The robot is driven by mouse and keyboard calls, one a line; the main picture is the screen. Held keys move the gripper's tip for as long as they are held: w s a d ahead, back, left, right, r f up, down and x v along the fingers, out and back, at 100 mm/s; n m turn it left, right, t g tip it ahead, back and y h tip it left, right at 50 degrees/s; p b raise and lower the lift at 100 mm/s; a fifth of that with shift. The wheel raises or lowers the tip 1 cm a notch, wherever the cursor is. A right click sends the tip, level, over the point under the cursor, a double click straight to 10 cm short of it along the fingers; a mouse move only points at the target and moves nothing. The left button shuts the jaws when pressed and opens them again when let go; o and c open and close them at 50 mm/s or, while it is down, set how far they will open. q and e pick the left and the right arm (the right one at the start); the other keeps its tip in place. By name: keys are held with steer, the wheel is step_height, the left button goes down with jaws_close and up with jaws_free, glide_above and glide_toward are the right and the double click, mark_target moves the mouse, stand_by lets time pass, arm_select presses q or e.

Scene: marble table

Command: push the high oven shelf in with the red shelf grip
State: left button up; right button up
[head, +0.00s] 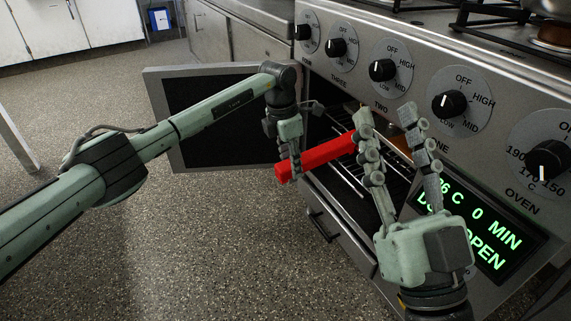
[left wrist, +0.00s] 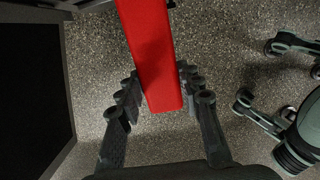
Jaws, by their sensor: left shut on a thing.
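The red shelf grip (head: 318,157) is a red bar lying roughly level in front of the open oven. My left gripper (head: 287,168) is shut on its left end; in the left wrist view the grip (left wrist: 152,55) lies between the two fingers (left wrist: 155,100). Its far end passes behind a finger of my right gripper (head: 388,112), so its contact with the shelf is hidden. The wire oven shelf (head: 343,172) shows in the oven opening, partly covered by the grip and my right gripper. My right gripper is open, fingers spread upward, with nothing seen between them.
The oven door (head: 205,120) stands open to the left. The front panel with knobs (head: 383,70) and a lit green display (head: 480,225) rises close at the right. A drawer (head: 325,225) is below the oven. The speckled floor (head: 200,240) is clear.

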arm_select(q)
steer(key=shift+r, duration=0.2)
steer(key=shift+r+p, duration=1.05)
steer(key=shift+r, duration=0.55)
steer(key=s+a, duration=0.5)
steer(key=a, duration=0.3)
steer(key=shift+a, duration=0.3)
steer(key=shift+s, duration=0.1)
